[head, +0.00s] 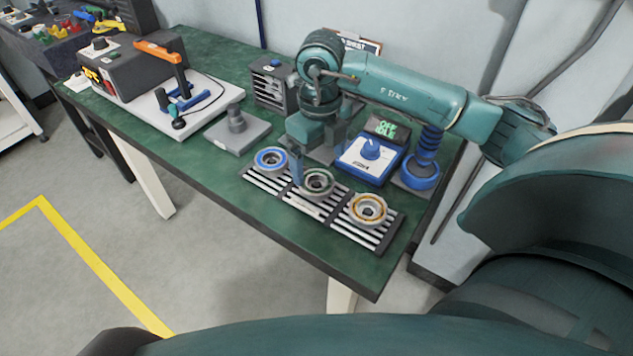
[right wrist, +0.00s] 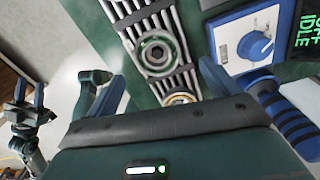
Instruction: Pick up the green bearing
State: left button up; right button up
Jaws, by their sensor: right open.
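The green bearing (head: 319,183) sits in the middle of a slatted rack (head: 300,205) on the green table. It also shows in the right wrist view (right wrist: 157,55), ahead of and between the fingers. A blue-ringed bearing (head: 271,158) and an orange-ringed bearing (head: 368,208) sit on either side of it. My right gripper (head: 318,158) is open and empty, fingers pointing down above the rack near the green bearing. In the right wrist view its fingers (right wrist: 160,85) stand apart. My left gripper (right wrist: 28,92) shows at the left of the right wrist view, fingers apart and empty, away from the rack.
A blue-and-white control box (head: 368,160) with a knob and a lit display stands right behind the rack. A blue-handled tool (head: 424,160) stands beside it. A grey block with a post (head: 237,130) and a white plate fixture (head: 180,105) lie to the left. The table's front edge is close to the rack.

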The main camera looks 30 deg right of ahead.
aim_at(317, 184)
jog(key=f, duration=0.5)
jog(key=shift+w+a+f, duration=0.1)
jog(key=shift+a, duration=0.1)
jog(key=shift+c, duration=0.2)
jog(key=c, duration=1.2)
